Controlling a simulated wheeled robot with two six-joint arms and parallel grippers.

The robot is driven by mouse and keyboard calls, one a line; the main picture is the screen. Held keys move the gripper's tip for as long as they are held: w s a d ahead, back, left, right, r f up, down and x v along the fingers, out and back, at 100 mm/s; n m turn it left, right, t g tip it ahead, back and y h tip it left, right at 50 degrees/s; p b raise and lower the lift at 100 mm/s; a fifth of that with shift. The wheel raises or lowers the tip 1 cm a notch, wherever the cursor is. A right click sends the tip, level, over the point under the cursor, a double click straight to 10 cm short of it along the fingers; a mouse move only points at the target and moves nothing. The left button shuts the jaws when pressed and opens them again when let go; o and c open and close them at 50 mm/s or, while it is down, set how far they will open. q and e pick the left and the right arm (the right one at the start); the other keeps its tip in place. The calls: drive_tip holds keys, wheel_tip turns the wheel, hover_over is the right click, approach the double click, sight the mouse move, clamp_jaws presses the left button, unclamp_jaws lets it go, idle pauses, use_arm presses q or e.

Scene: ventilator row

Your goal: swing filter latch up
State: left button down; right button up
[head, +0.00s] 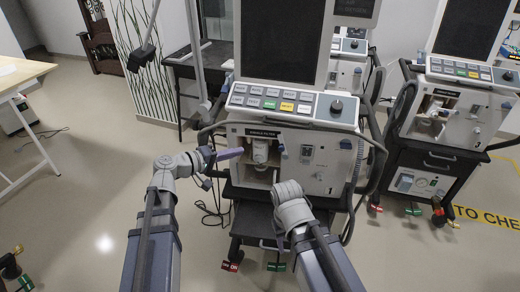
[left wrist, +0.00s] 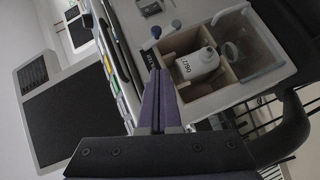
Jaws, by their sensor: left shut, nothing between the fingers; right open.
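The middle ventilator (head: 290,122) has an open filter bay on its front. A white filter canister (head: 261,151) sits in the bay, and it also shows in the left wrist view (left wrist: 197,64). A small blue-tipped lever (head: 281,148) stands at the bay's upper right edge, and it also shows in the left wrist view (left wrist: 156,32); I take it for the latch. My left gripper (head: 240,152) has purple fingers, shut and empty, in front of the bay's left side. Its fingers (left wrist: 160,74) appear apart from the lever. My right wrist is below the bay; its fingers are hidden.
A control panel (head: 292,101) with coloured buttons and a knob is above the bay. Corrugated hoses (head: 357,163) hang at the ventilator's right side. A second ventilator (head: 450,125) stands to the right. Open floor (head: 90,185) lies to the left.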

use_arm(q)
drive_tip(key=b, duration=0.3)
approach(283, 149)
drive_tip(key=w+d+f, duration=0.2)
drive_tip(key=w+d, duration=0.1)
drive_tip(key=w, duration=0.2)
drive_tip(key=shift+w+a+r, duration=0.1)
drive_tip(key=shift+w+r, duration=0.05)
drive_tip(key=shift+w, duration=0.1)
drive_tip(key=shift+s+d+r+y+p, duration=0.1)
drive_tip(key=shift+d+r+y+p, duration=0.15)
drive_tip(key=shift+d+p, duration=0.35)
drive_tip(key=shift+d+r+y+p, duration=0.15)
drive_tip(key=shift+d+r+p, duration=0.25)
drive_tip(key=shift+d+p, duration=0.15)
